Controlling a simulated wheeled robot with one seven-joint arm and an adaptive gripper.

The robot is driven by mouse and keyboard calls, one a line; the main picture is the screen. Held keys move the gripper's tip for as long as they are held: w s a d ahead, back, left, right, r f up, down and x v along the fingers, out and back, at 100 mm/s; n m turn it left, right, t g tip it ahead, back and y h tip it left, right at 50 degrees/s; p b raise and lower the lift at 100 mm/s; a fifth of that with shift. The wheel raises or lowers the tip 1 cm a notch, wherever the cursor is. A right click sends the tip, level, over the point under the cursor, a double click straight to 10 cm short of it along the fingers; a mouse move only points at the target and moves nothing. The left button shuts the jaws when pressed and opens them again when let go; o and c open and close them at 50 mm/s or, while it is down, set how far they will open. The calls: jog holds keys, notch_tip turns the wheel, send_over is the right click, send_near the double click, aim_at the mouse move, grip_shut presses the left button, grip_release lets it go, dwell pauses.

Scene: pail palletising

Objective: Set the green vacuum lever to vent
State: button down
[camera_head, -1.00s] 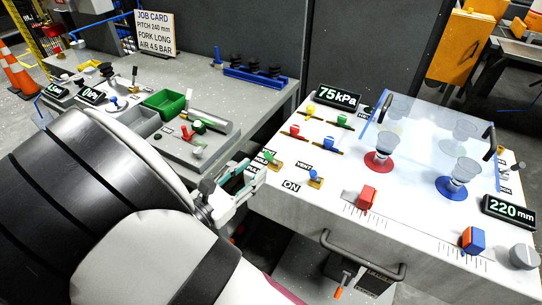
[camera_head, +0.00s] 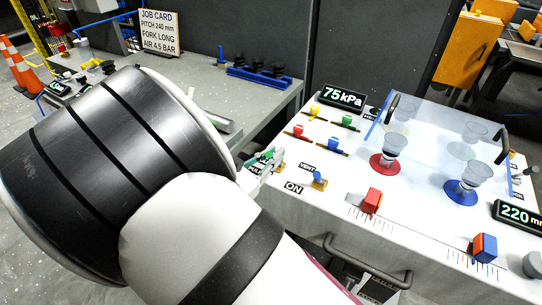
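The green vacuum lever (camera_head: 268,153) is at the left edge of the white console, small and partly hidden by my gripper. My gripper (camera_head: 268,164) is right at this lever, with its pale fingers around or beside it. I cannot tell whether they touch it or whether they are open or shut. The lever's base and exact angle are hidden. A VENT label (camera_head: 307,168) and an ON label (camera_head: 293,188) lie to the right, near a blue lever (camera_head: 317,176). A display (camera_head: 343,96) reads 75 kPa.
On the console (camera_head: 350,170) are a red slider block (camera_head: 371,201), a red-blue block (camera_head: 484,247), and suction cups on red (camera_head: 384,165) and blue (camera_head: 461,193) bases under a clear cover. A handle (camera_head: 365,262) juts from the front. A grey bench (camera_head: 205,78) stands behind my arm.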

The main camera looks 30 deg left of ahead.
jog(key=shift+w+r, duration=0.1)
jog(key=shift+r, duration=0.05)
jog(key=shift+w+r+g+p, duration=0.2)
jog(key=shift+g+p, duration=0.3)
jog(key=shift+p, duration=0.1)
jog(key=shift+w+d+r+g+y+p, duration=0.1)
jog(key=shift+w+r+g+y+p, duration=0.2)
jog(key=shift+w+g+p, duration=0.55)
jog(key=w+g+p, duration=0.1)
jog(key=g, duration=0.1)
jog(key=w+g+p, duration=0.1)
jog(key=g, duration=0.1)
jog(key=shift+d+n+y, duration=0.1)
jog(key=shift+n+y, duration=0.3)
jog(key=w+g, duration=0.1)
jog(key=g, duration=0.2)
jog(key=shift+w+f, duration=0.3)
jog(key=shift+w, duration=0.1)
jog(key=shift+w+f+n+g+y+b, duration=0.2)
jog(key=shift+w+g, duration=0.1)
jog(key=shift+g, duration=0.45)
jog(key=shift+w+f+n+g+y+b, duration=0.1)
jog(key=shift+w+f+g+y, duration=0.15)
jog(key=shift+g, duration=0.45)
jog(key=c, duration=1.6)
grip_release()
jog(key=shift+o, duration=0.2)
